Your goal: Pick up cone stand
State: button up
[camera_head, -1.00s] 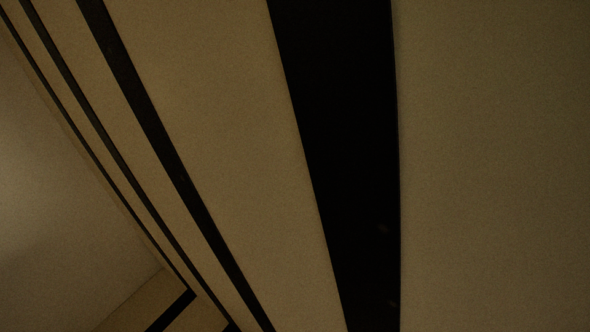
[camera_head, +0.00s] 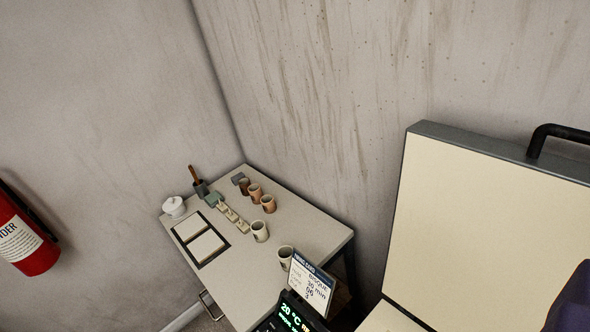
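A row of small pale pieces (camera_head: 232,216) stands on a light-topped table in the corner. They look like cone stands, but they are too small to tell for sure, and I cannot single one out. A grey-green block (camera_head: 213,199) sits at the row's far end. My gripper's fingers do not show in the view. A dark blue shape (camera_head: 573,302) cuts into the lower right edge; I cannot tell what it is.
The table (camera_head: 318,225) also bears brown cups (camera_head: 255,192), pale cups (camera_head: 260,231), a white lidded pot (camera_head: 174,206) and dark-framed tiles (camera_head: 207,246). A card (camera_head: 311,284) and digital display (camera_head: 291,316) stand in front. A raised lid (camera_head: 480,215) fills the right; a fire extinguisher (camera_head: 25,235) hangs left.

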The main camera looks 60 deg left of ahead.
aim_at(245, 227)
jog(key=u, duration=1.8)
jog(key=i+j, duration=0.1)
jog(key=j, duration=0.65)
jog(key=i+j+z, duration=0.15)
jog(key=j, duration=0.55)
jog(key=i+j+z, duration=0.3)
jog(key=i+j, duration=0.75)
jog(key=i, duration=0.15)
jog(key=i+z, duration=0.1)
jog(key=i, duration=0.8)
